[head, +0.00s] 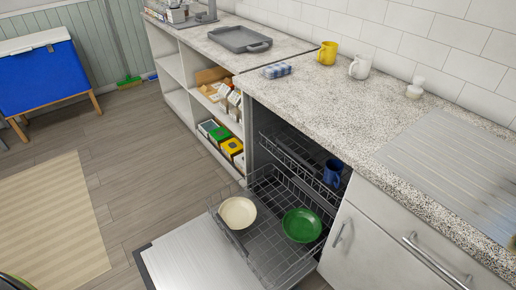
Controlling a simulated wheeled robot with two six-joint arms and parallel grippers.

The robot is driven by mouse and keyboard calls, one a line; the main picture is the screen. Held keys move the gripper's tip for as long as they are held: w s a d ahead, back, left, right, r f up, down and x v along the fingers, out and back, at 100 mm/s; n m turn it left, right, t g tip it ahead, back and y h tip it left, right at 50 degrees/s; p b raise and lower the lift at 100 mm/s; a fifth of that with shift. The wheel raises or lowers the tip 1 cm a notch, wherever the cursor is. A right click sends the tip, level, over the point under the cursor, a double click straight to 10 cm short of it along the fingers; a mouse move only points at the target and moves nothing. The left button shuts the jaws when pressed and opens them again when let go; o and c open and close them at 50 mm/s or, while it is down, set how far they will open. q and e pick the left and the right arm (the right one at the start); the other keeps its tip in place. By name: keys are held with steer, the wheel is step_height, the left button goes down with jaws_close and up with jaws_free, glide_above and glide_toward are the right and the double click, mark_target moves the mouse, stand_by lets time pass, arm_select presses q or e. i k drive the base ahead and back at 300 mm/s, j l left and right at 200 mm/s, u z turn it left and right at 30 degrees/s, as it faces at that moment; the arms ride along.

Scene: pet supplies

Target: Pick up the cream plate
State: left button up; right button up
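The cream plate (238,213), round and shallow like a bowl, sits at the left side of the pulled-out lower dishwasher rack (262,262). A green plate (302,225) lies to its right in the same rack, apart from it. The dishwasher door (195,258) is folded down below the rack. Neither of my grippers shows clearly in the head view. A small dark green and black shape is cut off at the bottom left corner, and I cannot tell what it is.
A blue mug (332,173) stands in the upper rack. The speckled counter (340,100) holds a yellow mug (327,53), a white mug (360,67) and a grey tray (240,39). Open shelves hold boxes. The wooden floor (135,190) and striped rug (50,225) at left are clear.

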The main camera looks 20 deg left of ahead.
mark_target(239, 214)
steer(key=u, duration=0.85)
